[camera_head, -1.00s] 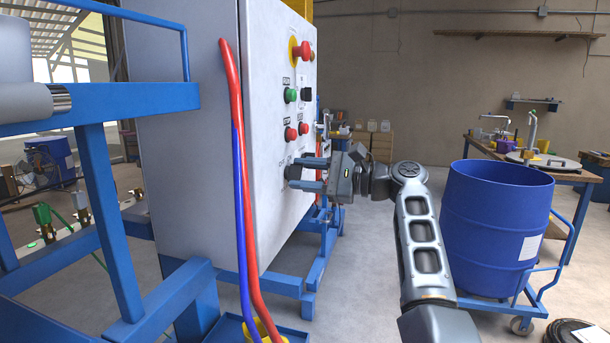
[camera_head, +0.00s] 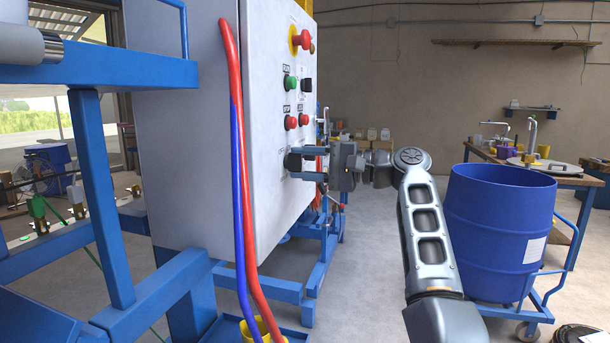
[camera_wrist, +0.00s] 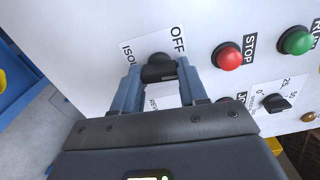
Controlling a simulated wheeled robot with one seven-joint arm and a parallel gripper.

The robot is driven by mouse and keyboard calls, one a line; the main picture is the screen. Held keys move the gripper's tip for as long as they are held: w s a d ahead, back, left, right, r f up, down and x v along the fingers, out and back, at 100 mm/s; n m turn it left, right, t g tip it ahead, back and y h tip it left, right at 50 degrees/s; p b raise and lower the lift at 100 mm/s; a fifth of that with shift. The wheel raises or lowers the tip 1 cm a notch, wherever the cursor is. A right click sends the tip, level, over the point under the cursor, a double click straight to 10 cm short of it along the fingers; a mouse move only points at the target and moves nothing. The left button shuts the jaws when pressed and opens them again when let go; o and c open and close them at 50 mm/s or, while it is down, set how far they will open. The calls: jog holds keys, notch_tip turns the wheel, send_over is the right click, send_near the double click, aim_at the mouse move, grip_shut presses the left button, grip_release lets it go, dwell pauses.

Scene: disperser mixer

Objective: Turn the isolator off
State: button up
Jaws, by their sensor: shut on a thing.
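The isolator knob (camera_wrist: 158,68) is a black rotary handle low on the white control cabinet's front panel. In the head view the knob (camera_head: 292,162) shows at the left end of my fingers. My gripper (camera_head: 300,163) reaches it from the right, its fingers around the knob. In the wrist view my gripper (camera_wrist: 158,75) has one finger on each side of the knob and is shut on it. An "OFF" label (camera_wrist: 177,38) lies just above the knob. Part of an "ISOL" label (camera_wrist: 127,50) shows to the upper left. The knob's pointer is hard to make out.
Red stop button (camera_wrist: 229,57), green button (camera_wrist: 297,41) and a black selector (camera_wrist: 277,102) sit right of the knob. A red hose (camera_head: 238,150) runs down the cabinet (camera_head: 190,130). A blue drum (camera_head: 497,230) stands right of my arm. Open floor lies between.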

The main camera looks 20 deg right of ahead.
jog(key=n+b, duration=0.1)
jog(key=n, duration=0.1)
jog(key=n+b, duration=0.1)
jog(key=b, duration=0.1)
jog(key=n+b, duration=0.1)
jog(key=n, duration=0.1)
jog(key=shift+f+n+b, duration=0.3)
jog(key=shift+r+n+b, duration=0.15)
jog(key=shift+n+b, duration=1.2)
jog(key=shift+n, duration=0.45)
jog(key=o, duration=1.1)
jog(key=shift+r, duration=0.1)
jog(key=shift+c, duration=0.2)
jog(key=shift+d, duration=0.1)
jog(key=v, duration=0.7)
jog(key=shift+s+d, duration=0.2)
jog(key=shift+s, duration=0.05)
